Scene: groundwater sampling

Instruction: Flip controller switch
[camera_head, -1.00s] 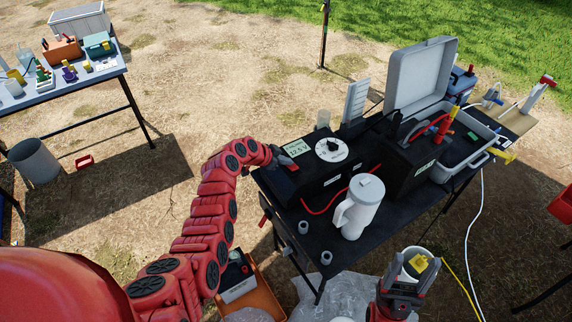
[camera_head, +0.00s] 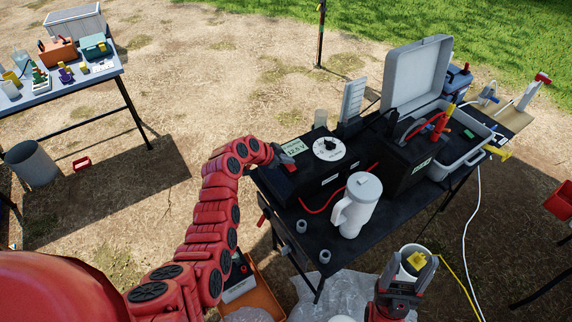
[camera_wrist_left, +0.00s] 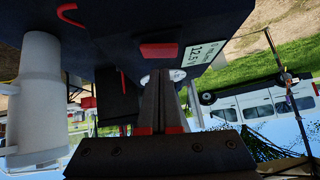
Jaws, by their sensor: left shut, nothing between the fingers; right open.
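The black controller box (camera_head: 310,168) sits on the near left part of the black table, with a 12.5 V display (camera_head: 294,147) and a white dial (camera_head: 328,148) on top. A red switch-like piece (camera_head: 287,159) shows by the display, close to my left gripper's tip. My left gripper (camera_head: 276,154) is shut and empty at the controller's left edge; contact cannot be told. In the left wrist view its closed fingers (camera_wrist_left: 160,85) point at the dark box, with a red bar (camera_wrist_left: 158,50) just beyond them. My right gripper (camera_head: 412,266) is open and empty, below the table's front edge.
A white jug (camera_head: 357,207) stands right of the controller, with a red cable (camera_head: 318,211) between. A black box (camera_head: 405,165) and an open grey case (camera_head: 415,75) are behind. An orange crate (camera_head: 264,294) and a bucket (camera_head: 415,258) are below.

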